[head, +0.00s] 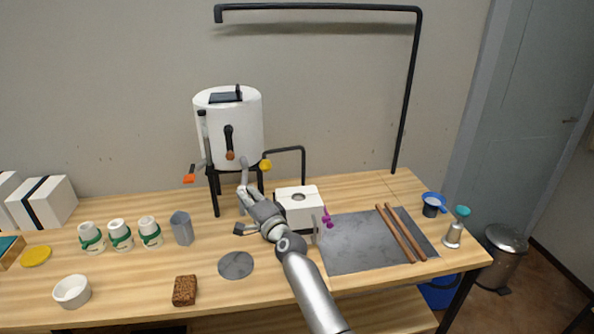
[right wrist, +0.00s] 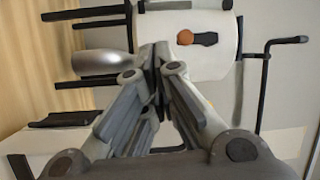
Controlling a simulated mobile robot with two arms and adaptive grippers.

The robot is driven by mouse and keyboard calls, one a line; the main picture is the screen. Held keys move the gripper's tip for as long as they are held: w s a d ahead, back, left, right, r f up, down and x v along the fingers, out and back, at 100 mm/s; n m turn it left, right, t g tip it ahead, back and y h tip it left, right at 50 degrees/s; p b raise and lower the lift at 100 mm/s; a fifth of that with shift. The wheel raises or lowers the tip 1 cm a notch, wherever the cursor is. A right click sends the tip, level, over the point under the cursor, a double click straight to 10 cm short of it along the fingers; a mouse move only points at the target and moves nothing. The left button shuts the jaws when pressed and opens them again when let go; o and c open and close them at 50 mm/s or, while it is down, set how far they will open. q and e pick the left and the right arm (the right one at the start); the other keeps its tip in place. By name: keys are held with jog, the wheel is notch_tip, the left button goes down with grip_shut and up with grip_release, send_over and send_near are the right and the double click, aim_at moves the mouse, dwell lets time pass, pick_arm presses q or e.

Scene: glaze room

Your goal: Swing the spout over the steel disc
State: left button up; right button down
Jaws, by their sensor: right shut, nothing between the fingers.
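The white tank (head: 228,135) stands on black legs at the back of the table. A grey metal piece that looks like its spout (head: 244,170) hangs under the front of the tank. A silver rounded tube, likely this spout (right wrist: 103,62), lies left of the fingertips in the right wrist view. The steel disc (head: 236,265) lies flat and bare on the table, in front of the tank. My right gripper (head: 243,191) is shut and empty, just below the spout; whether it touches is unclear. Its fingers (right wrist: 155,58) point toward the tank. My left gripper is not in view.
A white box (head: 299,212) with a purple knob stands right of my right gripper. A grey cup (head: 182,228), white jars (head: 120,235) and a brown block (head: 185,290) stand left. Two rods (head: 402,234) lie on the grey slab (head: 345,250).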

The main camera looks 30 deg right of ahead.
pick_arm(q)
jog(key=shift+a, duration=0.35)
pick_arm(e)
jog(key=shift+w+a, duration=0.3)
jog(key=shift+a, duration=0.35)
jog(key=shift+w+a, duration=0.3)
jog(key=shift+a, duration=0.3)
jog(key=shift+w+a, duration=0.3)
jog(key=shift+a, duration=0.35)
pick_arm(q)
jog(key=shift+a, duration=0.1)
